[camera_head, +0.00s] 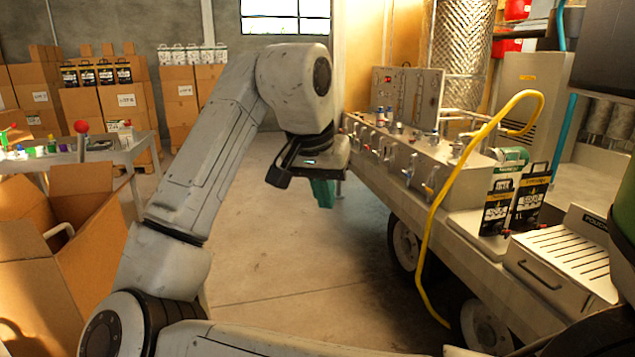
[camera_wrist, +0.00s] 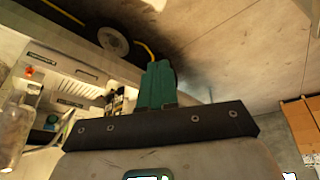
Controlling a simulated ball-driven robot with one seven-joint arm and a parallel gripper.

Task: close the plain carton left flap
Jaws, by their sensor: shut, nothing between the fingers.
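A plain brown open carton (camera_head: 95,245) stands at the lower left of the head view. Its flaps stand up or splay outward, and part of it is cut off by the picture's left edge. I cannot tell for sure which flap is its left one. My gripper (camera_head: 322,193) hangs over the open floor, well to the right of the carton and apart from it. Its teal fingers are together and empty, and they also show in the wrist view (camera_wrist: 157,84). The carton is not clearly seen in the wrist view.
A trailer (camera_head: 375,165) with valves, a yellow hose (camera_head: 446,185) and black pouches (camera_head: 497,205) stands on the right. A grey table (camera_head: 120,152) with small coloured items is behind the carton. Stacked cartons (camera_head: 120,100) line the back. The concrete floor (camera_head: 285,255) between is clear.

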